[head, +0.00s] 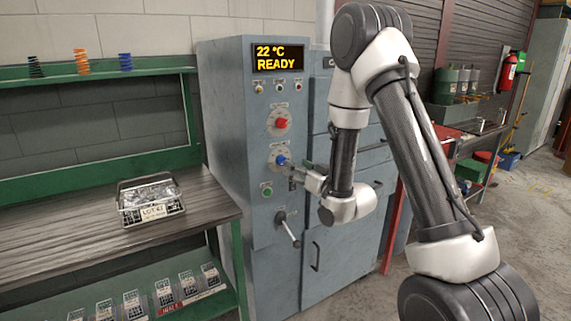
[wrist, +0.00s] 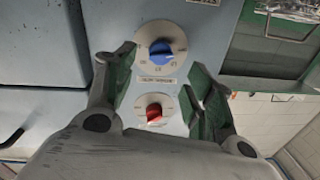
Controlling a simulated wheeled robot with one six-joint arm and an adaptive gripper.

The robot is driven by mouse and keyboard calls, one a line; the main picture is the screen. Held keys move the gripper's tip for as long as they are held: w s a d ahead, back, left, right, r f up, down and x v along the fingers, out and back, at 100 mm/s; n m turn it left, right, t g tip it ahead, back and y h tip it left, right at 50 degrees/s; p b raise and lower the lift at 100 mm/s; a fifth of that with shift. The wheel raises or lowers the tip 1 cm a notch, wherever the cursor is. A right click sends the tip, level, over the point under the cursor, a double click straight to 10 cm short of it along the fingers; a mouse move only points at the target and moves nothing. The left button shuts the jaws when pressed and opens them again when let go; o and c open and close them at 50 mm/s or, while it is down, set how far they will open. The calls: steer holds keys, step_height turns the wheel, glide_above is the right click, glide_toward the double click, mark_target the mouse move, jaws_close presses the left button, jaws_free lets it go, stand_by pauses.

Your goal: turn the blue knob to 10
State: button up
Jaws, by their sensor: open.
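The blue knob (head: 281,160) sits on a round pale dial on the front of the grey-blue machine, below the red knob (head: 281,123). In the wrist view the blue knob (wrist: 161,51) shows above the red knob (wrist: 154,112), so that view is turned over. The dial numbers are too small to read surely. My gripper (head: 296,178) is just right of and below the blue knob in the head view. In the wrist view my gripper (wrist: 162,78) has its green-padded fingers apart, with nothing held. The blue knob is ahead of the fingertips.
The display (head: 278,58) reads 22 °C READY. A green button (head: 267,191) and a crank handle (head: 289,230) are below the dials. A workbench (head: 70,225) with a wire basket (head: 150,200) stands left. A drawer cabinet (head: 335,240) adjoins the machine.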

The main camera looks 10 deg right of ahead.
mark_target(282, 161)
steer(key=x, duration=0.7)
steer(key=c, duration=1)
steer(key=shift+m, duration=0.4)
steer(key=m, duration=0.4)
steer(key=shift+d+f+t, duration=0.1)
steer(key=shift+t, duration=0.2)
steer(key=shift+f+m, duration=0.1)
steer(key=shift+m, duration=2.5)
